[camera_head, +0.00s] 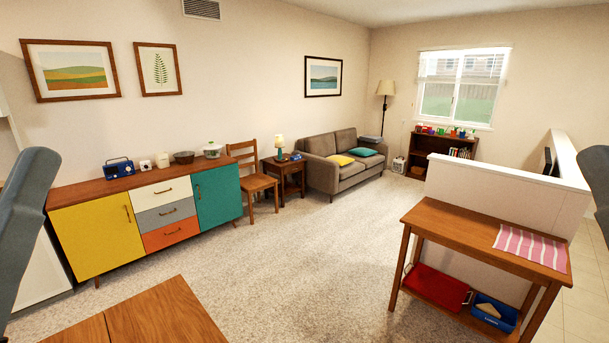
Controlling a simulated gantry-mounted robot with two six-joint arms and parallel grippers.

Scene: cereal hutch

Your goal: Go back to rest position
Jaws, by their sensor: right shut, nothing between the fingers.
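A grey part of my left arm (30,225) rises at the left edge, in front of the sideboard's left end. Its fingers are not in view. A grey part of my right arm (598,185) shows at the right edge, beside the white half wall, cut off by the frame. I cannot make out its fingertips. My right gripper is shut and empty. Neither arm part is seen touching any furniture.
A sideboard (167,242) with yellow, teal and drawer fronts stands left. A wooden table top (150,318) is in the lower left foreground. A wooden console table (455,225) with a striped cloth (531,246) stands right. The carpet (310,255) between is clear.

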